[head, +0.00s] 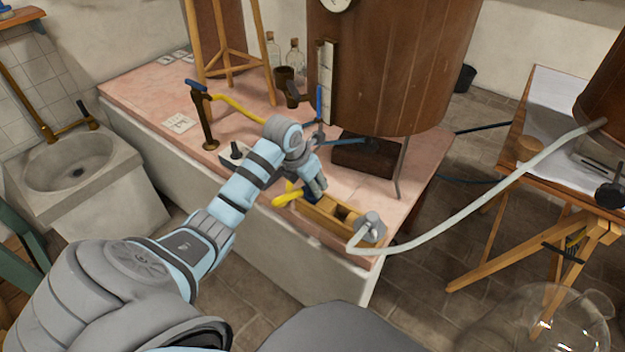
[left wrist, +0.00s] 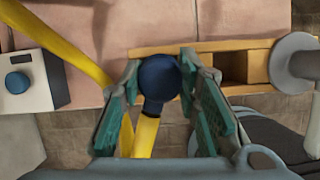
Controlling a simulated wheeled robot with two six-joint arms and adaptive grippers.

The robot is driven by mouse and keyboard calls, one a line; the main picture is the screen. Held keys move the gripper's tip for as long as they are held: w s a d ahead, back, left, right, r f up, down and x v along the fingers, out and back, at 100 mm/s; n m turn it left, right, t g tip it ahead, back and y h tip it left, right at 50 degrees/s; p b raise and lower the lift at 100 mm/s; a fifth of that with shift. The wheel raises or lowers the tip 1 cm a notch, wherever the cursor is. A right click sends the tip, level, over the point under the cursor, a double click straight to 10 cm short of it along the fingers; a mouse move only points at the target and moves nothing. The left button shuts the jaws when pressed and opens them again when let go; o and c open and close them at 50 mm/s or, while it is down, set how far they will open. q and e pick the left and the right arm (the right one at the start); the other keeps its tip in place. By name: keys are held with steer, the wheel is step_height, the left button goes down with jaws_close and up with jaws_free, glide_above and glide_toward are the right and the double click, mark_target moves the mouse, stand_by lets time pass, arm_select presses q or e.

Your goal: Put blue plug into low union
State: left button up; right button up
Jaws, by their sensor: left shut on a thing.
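My left gripper (head: 317,188) is at the front edge of the pink-topped bench, over the left part of a wooden rack (head: 325,222). In the left wrist view, its green-padded fingers (left wrist: 158,88) are shut on the blue plug (left wrist: 158,75), a dark blue round head with a yellow hose (left wrist: 146,132) leading from it. The plug overlaps the rack; I cannot tell whether it still sits in it. In the head view the plug is mostly hidden by the fingers. I cannot surely pick out the low union. My right gripper is not in view.
A grey plug (head: 369,226) with a pale hose (head: 470,205) sits at the rack's right end. A wooden vat (head: 390,60) stands behind, with a dark block (head: 365,157) below. A brass post (head: 203,115) and small switch box (left wrist: 28,82) are left.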

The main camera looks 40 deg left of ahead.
arm_select(q)
steer(key=shift+f, duration=0.4)
stand_by(0.8)
steer(key=o, duration=1.3)
steer(key=shift+c, duration=0.2)
